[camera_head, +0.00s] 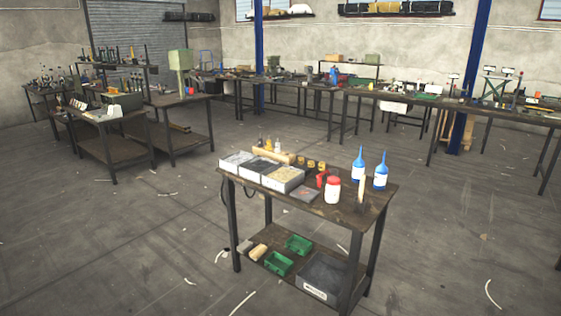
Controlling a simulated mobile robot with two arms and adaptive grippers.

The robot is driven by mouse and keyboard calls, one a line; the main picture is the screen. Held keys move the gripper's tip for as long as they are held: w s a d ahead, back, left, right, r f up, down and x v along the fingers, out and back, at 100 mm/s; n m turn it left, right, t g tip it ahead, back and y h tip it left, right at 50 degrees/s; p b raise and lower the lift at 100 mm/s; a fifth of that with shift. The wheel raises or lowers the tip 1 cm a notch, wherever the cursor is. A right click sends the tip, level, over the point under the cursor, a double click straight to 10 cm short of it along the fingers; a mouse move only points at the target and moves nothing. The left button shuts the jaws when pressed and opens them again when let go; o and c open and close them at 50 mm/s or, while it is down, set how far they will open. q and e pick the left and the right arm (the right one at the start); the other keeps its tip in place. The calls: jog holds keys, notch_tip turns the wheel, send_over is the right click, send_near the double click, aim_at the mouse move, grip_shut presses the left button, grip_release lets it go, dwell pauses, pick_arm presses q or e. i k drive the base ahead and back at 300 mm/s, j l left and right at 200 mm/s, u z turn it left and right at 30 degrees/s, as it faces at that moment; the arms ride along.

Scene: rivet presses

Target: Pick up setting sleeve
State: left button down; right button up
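Neither of my grippers is in the head view. I cannot pick out a setting sleeve for certain at this distance. The nearest workbench (338,208) stands in the middle, with small parts on its top. Several small upright items stand by a wooden block (275,154) at its back. Small yellow pieces (310,164) sit to the right of the block. A pale upright stick-like piece (361,189) stands at the right front, too small to identify.
Open grey trays (257,170) line the bench's left side. Green bins (298,244) sit on the lower shelf.

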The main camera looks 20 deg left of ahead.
aim_at(321, 164)
jog(key=i+j, duration=0.75)
jog(key=j+z, duration=0.25)
jog(key=j, duration=0.7)
jog(key=z, duration=4.3)
jog(key=u, duration=4.3)
